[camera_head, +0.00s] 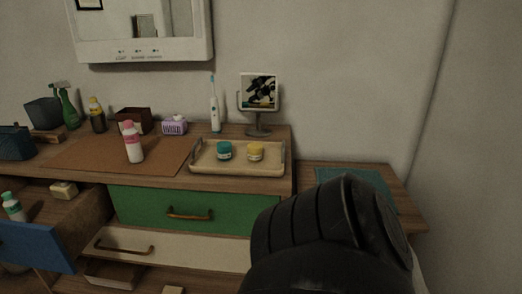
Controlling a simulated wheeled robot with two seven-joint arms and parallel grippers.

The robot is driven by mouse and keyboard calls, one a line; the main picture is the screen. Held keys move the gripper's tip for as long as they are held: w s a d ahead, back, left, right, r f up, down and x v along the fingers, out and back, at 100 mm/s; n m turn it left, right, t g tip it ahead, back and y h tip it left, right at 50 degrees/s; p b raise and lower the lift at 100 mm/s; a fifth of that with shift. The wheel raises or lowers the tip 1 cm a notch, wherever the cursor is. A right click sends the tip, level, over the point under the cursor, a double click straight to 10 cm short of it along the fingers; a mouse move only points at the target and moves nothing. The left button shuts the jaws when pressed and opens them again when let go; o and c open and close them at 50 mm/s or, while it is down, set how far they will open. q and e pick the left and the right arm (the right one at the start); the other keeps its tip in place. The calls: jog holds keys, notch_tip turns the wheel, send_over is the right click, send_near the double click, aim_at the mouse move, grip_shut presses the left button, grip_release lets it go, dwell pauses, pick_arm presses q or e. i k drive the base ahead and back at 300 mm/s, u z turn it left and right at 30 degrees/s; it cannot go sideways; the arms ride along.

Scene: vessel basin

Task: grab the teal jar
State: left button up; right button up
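The teal jar (224,151) is a small round jar with a darker lid. It stands upright in the left part of a light wooden tray (238,170) on top of the dresser. A yellow jar (256,152) stands to its right in the same tray, a small gap apart. A large black part of my own arm fills the lower right and hides what lies behind it. Neither gripper's fingers can be seen.
A white and pink bottle (133,143) stands on a brown mat (90,158) left of the tray. An electric toothbrush (214,108) and a small mirror (259,95) stand behind the tray. A blue drawer (38,249) at the left is pulled open. A teal mat (375,183) lies on the lower right surface.

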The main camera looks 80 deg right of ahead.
aim_at(224, 148)
jog(key=z, duration=1.65)
jog(key=i, duration=0.25)
jog(key=u, duration=0.05)
